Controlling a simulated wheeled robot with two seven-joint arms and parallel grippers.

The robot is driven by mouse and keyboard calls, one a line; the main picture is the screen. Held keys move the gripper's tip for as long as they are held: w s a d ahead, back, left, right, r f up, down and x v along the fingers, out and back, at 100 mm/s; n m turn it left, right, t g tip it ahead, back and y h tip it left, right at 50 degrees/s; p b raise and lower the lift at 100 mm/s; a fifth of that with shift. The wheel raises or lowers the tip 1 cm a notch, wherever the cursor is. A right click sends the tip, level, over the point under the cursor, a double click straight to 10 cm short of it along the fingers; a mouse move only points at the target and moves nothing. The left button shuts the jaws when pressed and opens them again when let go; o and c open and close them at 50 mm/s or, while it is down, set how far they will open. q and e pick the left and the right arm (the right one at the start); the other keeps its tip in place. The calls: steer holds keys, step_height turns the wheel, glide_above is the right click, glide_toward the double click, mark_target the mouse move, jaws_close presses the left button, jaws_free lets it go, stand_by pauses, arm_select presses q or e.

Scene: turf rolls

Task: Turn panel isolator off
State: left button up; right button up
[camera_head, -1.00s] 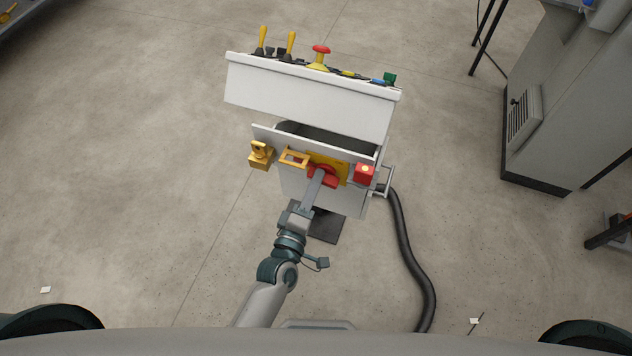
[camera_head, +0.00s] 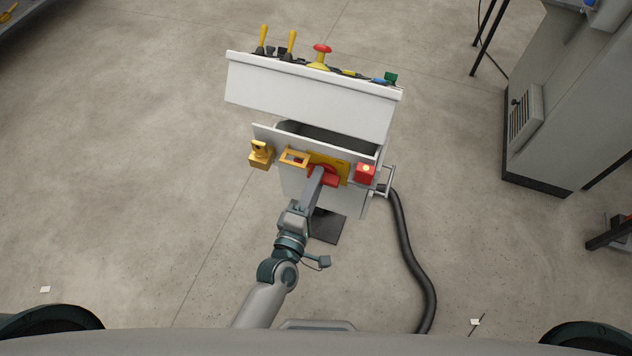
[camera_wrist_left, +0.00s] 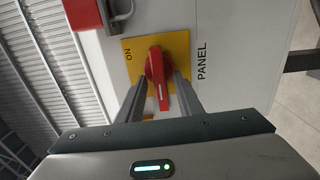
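The panel isolator is a red rotary handle (camera_wrist_left: 158,75) on a yellow plate (camera_wrist_left: 181,48). In the left wrist view, "ON" is printed at the plate's upper left corner. The handle's white-marked end points down in that view, in line with the plate's sides. In the head view the handle (camera_head: 330,180) is partly covered by my left gripper (camera_head: 318,174). My left fingers (camera_wrist_left: 162,80) lie one on each side of the handle, their tips beside its hub. Whether both press on it is unclear. My right gripper is out of view.
The isolator is on a white console (camera_head: 310,100) with levers and a red mushroom button (camera_head: 321,49) on top. A yellow bracket (camera_head: 261,155) is left of it, a red box (camera_head: 364,174) right. A black hose (camera_head: 408,240) runs along the floor. A grey cabinet (camera_head: 570,110) stands right.

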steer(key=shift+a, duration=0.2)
arm_select(q)
steer(key=shift+s, duration=0.15)
